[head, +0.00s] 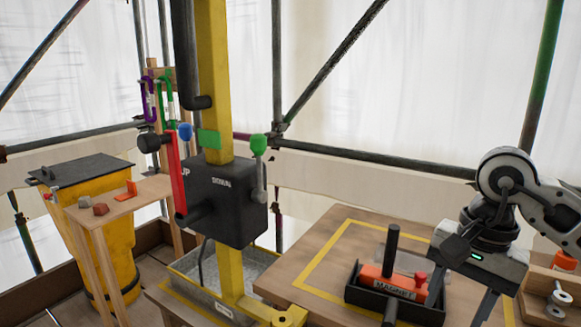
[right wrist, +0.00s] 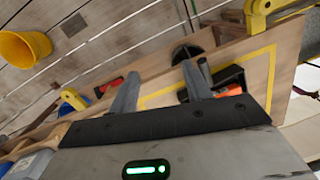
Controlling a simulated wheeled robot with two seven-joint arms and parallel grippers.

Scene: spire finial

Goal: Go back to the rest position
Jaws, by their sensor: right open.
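My right gripper (head: 462,298) is at the lower right of the head view, over the right side of the wooden board, its arm coming in from the right edge. In the right wrist view its two grey fingers (right wrist: 160,85) stand apart with nothing between them. The orange block labelled MAGNET (head: 395,285), with a black upright handle, sits in a black tray (head: 362,297) just left of my right gripper. I cannot tell whether the gripper touches the tray. My left gripper is not in the frames.
A yellow mast (head: 212,60) carries a black box (head: 227,200) with a red lever (head: 176,175). A yellow bin (head: 118,240) and a small wooden shelf (head: 125,200) stand left. Scaffold poles cross behind. The board (head: 325,245) is bare left of the tray.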

